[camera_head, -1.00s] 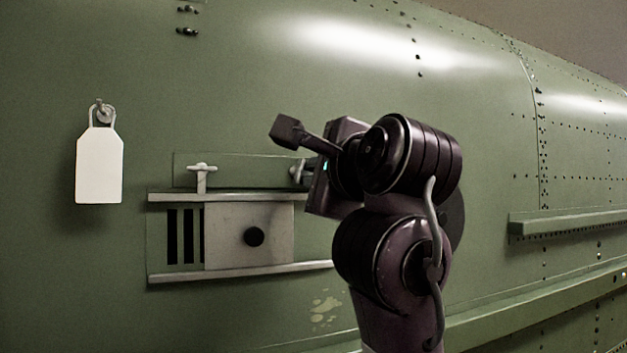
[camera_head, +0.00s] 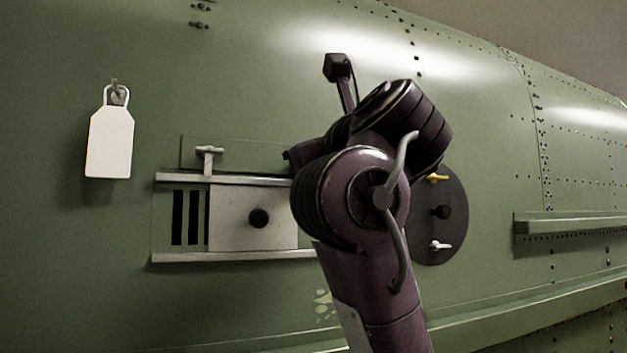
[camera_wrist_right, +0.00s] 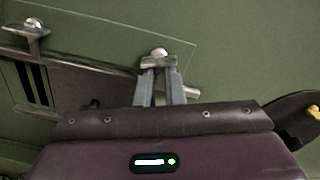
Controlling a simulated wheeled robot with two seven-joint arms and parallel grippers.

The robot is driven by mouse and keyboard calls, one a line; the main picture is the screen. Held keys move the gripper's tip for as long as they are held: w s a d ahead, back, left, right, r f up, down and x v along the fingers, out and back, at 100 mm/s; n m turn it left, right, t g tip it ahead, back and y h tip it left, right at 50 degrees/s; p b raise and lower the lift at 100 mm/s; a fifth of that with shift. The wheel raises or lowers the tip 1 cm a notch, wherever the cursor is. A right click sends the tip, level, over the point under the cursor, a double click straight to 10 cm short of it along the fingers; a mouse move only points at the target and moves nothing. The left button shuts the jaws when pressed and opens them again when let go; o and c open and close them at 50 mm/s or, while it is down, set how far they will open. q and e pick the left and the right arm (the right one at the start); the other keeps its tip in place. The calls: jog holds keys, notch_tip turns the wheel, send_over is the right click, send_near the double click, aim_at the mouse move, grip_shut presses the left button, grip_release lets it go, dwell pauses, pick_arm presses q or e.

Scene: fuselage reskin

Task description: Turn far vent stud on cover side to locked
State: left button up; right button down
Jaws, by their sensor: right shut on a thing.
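The far vent stud (camera_wrist_right: 158,54) is a silver T-handle at the top edge of the vent, by the upper rail. In the right wrist view my right gripper (camera_wrist_right: 161,70) is shut on it, one finger on each side of the handle. In the head view my right arm hides this stud and the fingertips. The near vent stud (camera_head: 208,153) is a similar T-handle farther left, also in the wrist view (camera_wrist_right: 32,27). The grey sliding cover (camera_head: 235,217) with a black knob (camera_head: 259,218) sits between the rails, beside dark slots. My left gripper is not in view.
A white tag (camera_head: 110,143) hangs from a hook at the left. A dark round panel (camera_head: 455,222), with a yellow handle (camera_head: 437,178) and a white one (camera_head: 440,245), is right of my arm. A ledge (camera_head: 570,221) juts out farther right.

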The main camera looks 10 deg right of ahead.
jog(key=shift+a+f+m+b, duration=0.2)
jog(key=shift+m+b, duration=0.45)
jog(key=shift+m, duration=0.4)
jog(key=shift+a+f+m+b, duration=0.15)
jog(key=shift+m+b, duration=0.5)
jog(key=shift+m, duration=0.4)
jog(key=shift+r, duration=0.15)
jog(key=c, duration=1.5)
grip_release()
jog(key=shift+c, duration=0.2)
jog(key=shift+s+r, duration=0.1)
jog(key=s+b, duration=0.2)
jog(key=s+d+b, duration=0.1)
jog(key=s+b, duration=0.1)
jog(key=s, duration=0.1)
jog(key=s+b, duration=0.2)
jog(key=shift+s+d, duration=0.25)
jog(key=shift+s, duration=0.1)
